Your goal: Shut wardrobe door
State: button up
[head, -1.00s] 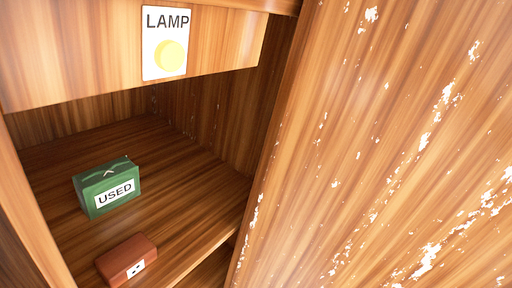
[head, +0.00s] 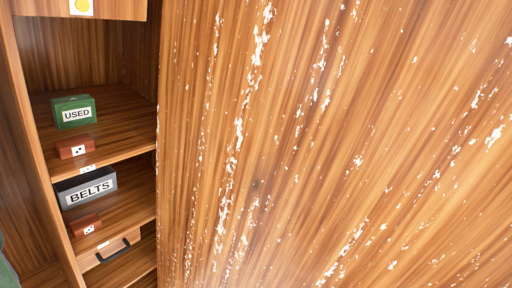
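The wardrobe door (head: 320,150) is a wooden panel with chipped white flecks. It fills the middle and right of the head view, close to the camera. Its left edge runs nearly upright beside the open wardrobe (head: 90,45), whose shelves show at the left. The door stands open, since the inside is visible past its edge. My gripper does not show, so whether it touches the door cannot be seen.
On the shelves are a green box marked USED (head: 75,112), a red-brown block (head: 76,147), a grey BELTS box (head: 87,187) and another red-brown block (head: 86,225). A drawer with a dark handle (head: 112,251) is below. A dark green thing (head: 6,268) shows at the lower left edge.

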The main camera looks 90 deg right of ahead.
aim_at(300, 143)
jog(key=k+l+u, duration=0.1)
jog(key=k, duration=0.5)
jog(key=k+l+u, duration=0.15)
jog(key=k, duration=0.45)
jog(key=k+l+z, duration=0.7)
jog(key=k+l, duration=0.35)
